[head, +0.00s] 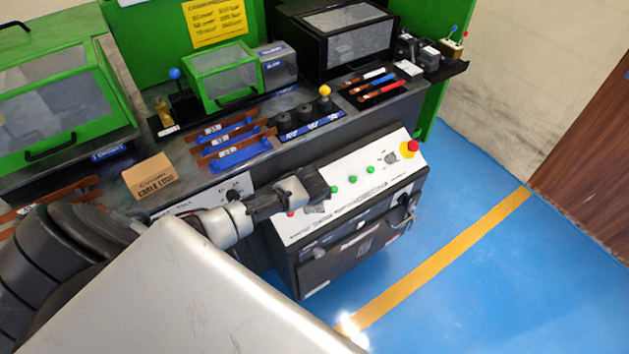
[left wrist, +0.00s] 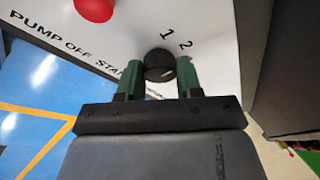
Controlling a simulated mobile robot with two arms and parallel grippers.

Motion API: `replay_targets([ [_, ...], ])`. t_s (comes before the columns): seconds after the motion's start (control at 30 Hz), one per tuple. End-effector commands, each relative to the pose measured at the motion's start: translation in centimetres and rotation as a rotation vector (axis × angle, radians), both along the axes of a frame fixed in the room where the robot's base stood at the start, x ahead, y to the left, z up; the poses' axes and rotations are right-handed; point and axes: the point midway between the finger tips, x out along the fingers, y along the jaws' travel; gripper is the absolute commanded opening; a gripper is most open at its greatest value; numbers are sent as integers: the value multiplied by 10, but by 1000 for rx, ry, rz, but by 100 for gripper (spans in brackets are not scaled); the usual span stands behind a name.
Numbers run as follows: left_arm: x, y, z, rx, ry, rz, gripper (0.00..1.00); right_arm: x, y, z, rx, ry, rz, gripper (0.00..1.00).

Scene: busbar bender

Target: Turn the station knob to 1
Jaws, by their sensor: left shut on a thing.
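The station knob (left wrist: 158,64) is a small round black knob on the white panel in the left wrist view, with the printed numbers 1 and 2 beside it. My left gripper (left wrist: 159,75) has its two green fingers on either side of the knob, shut on it. I cannot tell which number the knob points at. In the head view my left gripper (head: 318,184) is at the left part of the sloped white control panel (head: 335,207) and hides the knob. My right gripper is not in view.
A red button (left wrist: 95,9) is near the gripper. A cardboard box (head: 150,177) sits on the bench at left. Blue floor (head: 475,200) at right is clear.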

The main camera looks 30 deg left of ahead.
Motion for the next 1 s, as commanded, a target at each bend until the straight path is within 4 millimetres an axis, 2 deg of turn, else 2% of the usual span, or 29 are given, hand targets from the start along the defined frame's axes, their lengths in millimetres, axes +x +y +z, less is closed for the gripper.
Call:
replay_targets([
  [0.1,-2,-2,2,-20,-38,90,12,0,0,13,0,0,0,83],
  [0.4,-2,-2,0,-62,-140,313,12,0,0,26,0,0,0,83],
  [0.7,-2,-2,-1,-91,-211,466,12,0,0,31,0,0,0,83],
  [1.0,-1,-1,-1,-100,-240,524,12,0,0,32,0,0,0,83],
])
